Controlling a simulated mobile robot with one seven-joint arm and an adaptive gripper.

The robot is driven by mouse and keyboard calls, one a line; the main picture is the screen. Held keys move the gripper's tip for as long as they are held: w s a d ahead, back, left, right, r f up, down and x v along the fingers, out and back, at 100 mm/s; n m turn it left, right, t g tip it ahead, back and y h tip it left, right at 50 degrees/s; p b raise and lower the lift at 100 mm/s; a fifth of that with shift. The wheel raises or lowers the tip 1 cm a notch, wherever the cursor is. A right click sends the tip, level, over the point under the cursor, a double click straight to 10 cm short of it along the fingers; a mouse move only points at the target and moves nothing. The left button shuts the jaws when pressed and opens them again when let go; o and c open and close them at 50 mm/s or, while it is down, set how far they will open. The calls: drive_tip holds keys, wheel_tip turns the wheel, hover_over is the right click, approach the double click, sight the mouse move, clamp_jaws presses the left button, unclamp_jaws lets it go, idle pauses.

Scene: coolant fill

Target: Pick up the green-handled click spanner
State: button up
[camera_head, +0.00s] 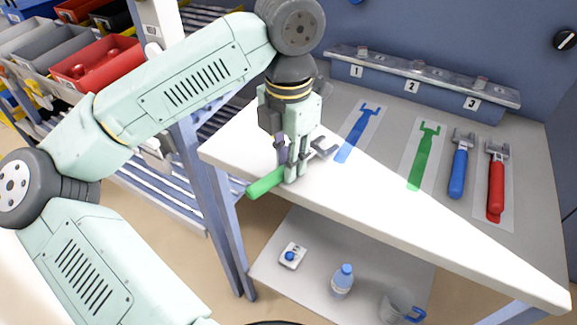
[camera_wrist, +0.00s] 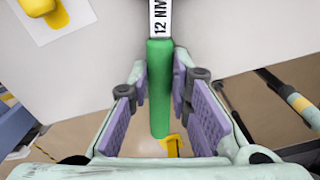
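The green-handled click spanner shows in the head view with its green handle (camera_head: 265,184) toward the left corner of the white bench top and its grey jaw (camera_head: 325,148) to the right. The handle end juts past the bench edge. In the wrist view its green handle (camera_wrist: 159,90) runs between my fingers, below a white band marked "12 NM". My gripper (camera_head: 292,175) is down at the spanner, one finger on each side. In the wrist view my gripper (camera_wrist: 166,108) is open, with gaps seen beside the handle. Contact with the handle cannot be made out.
A blue spanner (camera_head: 459,165) and a red spanner (camera_head: 496,180) lie to the right, near blue (camera_head: 358,133) and green (camera_head: 424,155) printed outlines. A numbered rail (camera_head: 425,78) stands behind. A bottle (camera_head: 342,279) and a jug (camera_head: 398,305) stand on the lower shelf.

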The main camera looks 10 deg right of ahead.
clamp_jaws()
